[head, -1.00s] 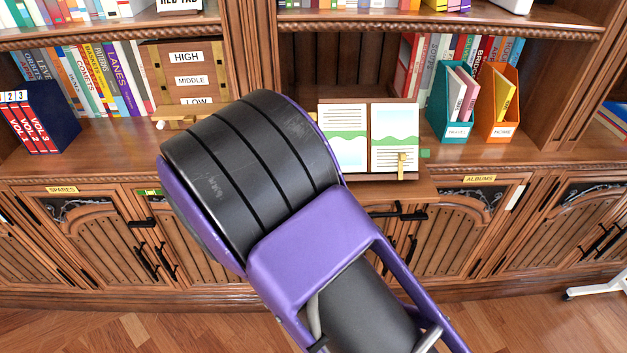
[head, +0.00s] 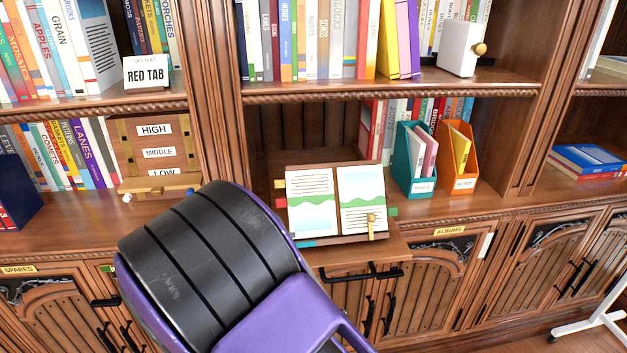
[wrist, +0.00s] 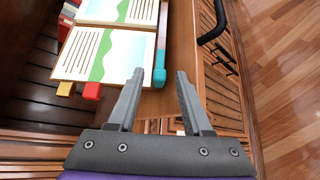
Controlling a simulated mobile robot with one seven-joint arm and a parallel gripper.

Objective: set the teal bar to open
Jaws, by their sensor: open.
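The book stand (head: 334,168) holds an open book (head: 338,203) on the shelf ledge. A teal bar (head: 307,243) shows along the stand's lower edge, at its left part; its end also shows in the wrist view (wrist: 159,77). My gripper (wrist: 160,74) is open and empty, with the two fingers apart. In the wrist view the bar's end appears between the fingertips; I cannot tell how far beyond them it is, and no contact is clear. In the head view my arm hides the gripper.
Red (head: 280,203) and yellow (head: 280,185) tabs stick out of the stand's left side. A teal file box (head: 407,163) and an orange one (head: 470,167) stand to its right. Black cabinet handles (head: 362,272) project below the ledge.

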